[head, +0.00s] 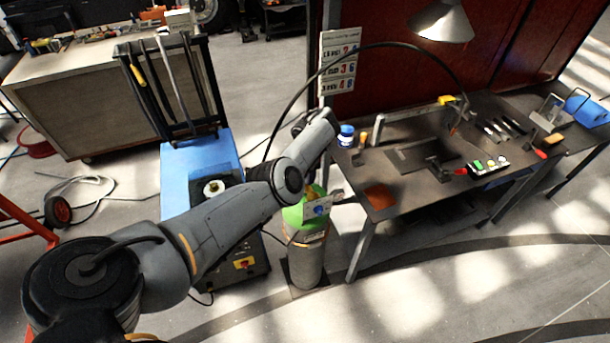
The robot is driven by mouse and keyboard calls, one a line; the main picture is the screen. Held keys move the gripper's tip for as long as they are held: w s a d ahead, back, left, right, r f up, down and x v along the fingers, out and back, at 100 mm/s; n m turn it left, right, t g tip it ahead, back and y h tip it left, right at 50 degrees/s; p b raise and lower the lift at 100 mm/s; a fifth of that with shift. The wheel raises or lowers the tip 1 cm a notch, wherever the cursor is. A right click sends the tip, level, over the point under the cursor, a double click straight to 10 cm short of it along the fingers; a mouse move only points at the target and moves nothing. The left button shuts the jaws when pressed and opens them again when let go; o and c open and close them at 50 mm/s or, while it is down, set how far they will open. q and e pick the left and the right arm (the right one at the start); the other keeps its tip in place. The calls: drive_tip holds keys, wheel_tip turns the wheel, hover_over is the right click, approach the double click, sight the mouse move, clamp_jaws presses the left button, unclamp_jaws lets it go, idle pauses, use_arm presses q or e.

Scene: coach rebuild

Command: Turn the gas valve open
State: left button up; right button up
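A gas cylinder (308,255) with a grey body and a green shoulder stands upright on the floor at the front left corner of the workbench. A label (317,208) hangs on its green part, and a small gauge-like fitting (336,196) shows at its upper right. The valve at its top cannot be made out; my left arm passes in front of and above that area. My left arm comes in from the lower left, and its far end is over the bench's left edge. Its fingers are hidden. My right gripper is not in view.
The dark workbench (412,190) carries a blue-capped jar (345,136), clamps and hand tools. A black cable arcs over it. A blue cart (201,160) with a black machine stands left of the cylinder. A hose (92,200) lies on the floor. The front floor is clear.

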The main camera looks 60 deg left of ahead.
use_arm(q)
drive_tip(key=shift+n+b, duration=0.3)
drive_tip(key=shift+n, duration=0.2)
drive_tip(key=o, duration=1.1)
drive_tip(key=shift+c, duration=0.2)
drive_tip(key=shift+r+p, duration=0.3)
drive_tip(key=shift+r, duration=0.15)
wheel_tip(320, 180, up, 10)
drive_tip(key=p, duration=0.9)
